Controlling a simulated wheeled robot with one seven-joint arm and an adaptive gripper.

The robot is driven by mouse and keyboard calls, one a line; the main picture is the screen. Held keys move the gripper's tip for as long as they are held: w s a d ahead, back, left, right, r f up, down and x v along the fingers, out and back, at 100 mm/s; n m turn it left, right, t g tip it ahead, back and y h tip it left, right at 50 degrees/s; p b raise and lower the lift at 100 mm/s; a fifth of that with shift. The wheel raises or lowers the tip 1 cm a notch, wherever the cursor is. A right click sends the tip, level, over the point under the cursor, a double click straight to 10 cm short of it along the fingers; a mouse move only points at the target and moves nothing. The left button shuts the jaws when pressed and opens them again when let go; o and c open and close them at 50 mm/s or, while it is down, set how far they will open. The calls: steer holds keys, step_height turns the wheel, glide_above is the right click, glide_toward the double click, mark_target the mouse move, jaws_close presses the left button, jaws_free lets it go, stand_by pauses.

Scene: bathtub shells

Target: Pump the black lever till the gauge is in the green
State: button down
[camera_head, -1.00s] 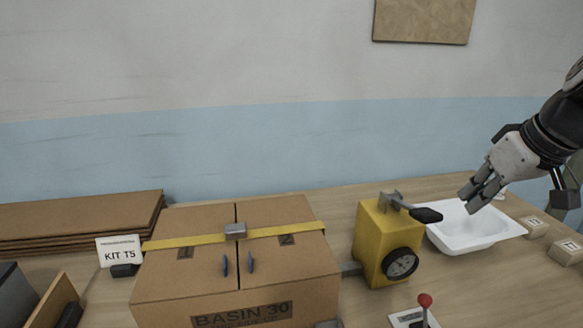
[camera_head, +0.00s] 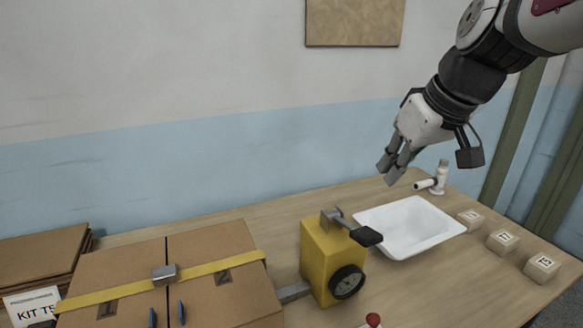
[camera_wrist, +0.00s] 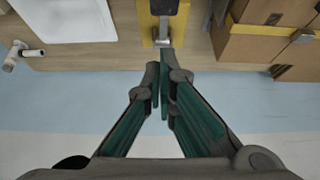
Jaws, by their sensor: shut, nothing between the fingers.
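The black lever (camera_head: 367,237) sticks out to the right from the top of a yellow pump box (camera_head: 316,262). The round dark gauge (camera_head: 347,282) is on the box's front; its needle and colours are too small to read. My gripper (camera_head: 389,175) is shut and empty, in the air above and behind the lever, apart from it. In the wrist view, the shut fingers (camera_wrist: 160,92) point toward the yellow box (camera_wrist: 160,8), with its grey lever mount (camera_wrist: 162,30) just beyond the fingertips.
A white basin (camera_head: 408,226) lies right of the pump, with a white tap (camera_head: 434,180) behind it. Several small labelled boxes (camera_head: 502,241) stand at the right. A strapped carton (camera_head: 215,300) is left of the pump, and a red-knobbed stick (camera_head: 373,320) stands in front.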

glide_above(367, 230)
steer(key=f, duration=0.8)
steer(key=shift+w+a, duration=0.15)
steer(key=shift+w, duration=0.05)
steer(key=f, duration=0.3)
steer(key=shift+s+f, duration=0.1)
steer(key=shift+s, duration=0.2)
steer(key=shift+s+f, duration=0.1)
steer(key=shift+f, duration=0.4)
steer(key=shift+f+b, duration=0.25)
steer(key=shift+b, duration=0.5)
